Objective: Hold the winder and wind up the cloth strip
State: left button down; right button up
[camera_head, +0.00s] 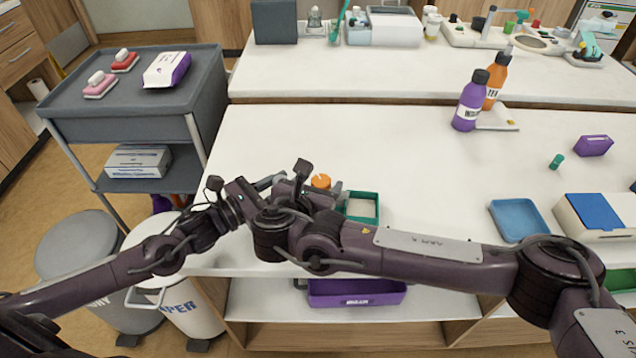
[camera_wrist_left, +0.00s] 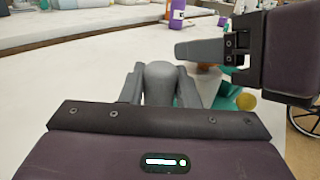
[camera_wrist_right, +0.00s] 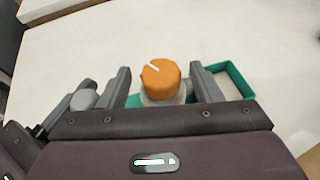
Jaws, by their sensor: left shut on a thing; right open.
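The winder has an orange knob (camera_head: 321,181) with a white mark, also seen in the right wrist view (camera_wrist_right: 160,80), above a pale round part and a teal base. A grey rounded post (camera_wrist_left: 159,84) stands beside it. My left gripper (camera_head: 272,182) is shut on this post. My right gripper (camera_wrist_right: 160,88) is open, its fingers on either side of the knob with gaps visible. A teal-rimmed tray (camera_head: 364,192) with a pale inside lies right of the knob. The cloth strip cannot be told apart clearly; my arms hide much of the winder.
A purple bottle (camera_head: 470,100) and an orange bottle (camera_head: 497,78) stand at the back. A blue tray (camera_head: 518,219), a purple box (camera_head: 593,145) and a small green item (camera_head: 556,161) lie to the right. The white table (camera_head: 400,145) is clear behind my grippers.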

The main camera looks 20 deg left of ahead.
jog(key=shift+s+r, duration=0.1)
jog(key=shift+s, duration=0.05)
jog(key=d+v, duration=0.1)
jog(key=v, duration=1)
jog(key=shift+s+a, duration=0.35)
jog(key=shift+a, duration=0.15)
jog(key=shift+s+a, duration=0.1)
jog(key=x, duration=1.2)
jog(key=shift+r, duration=0.15)
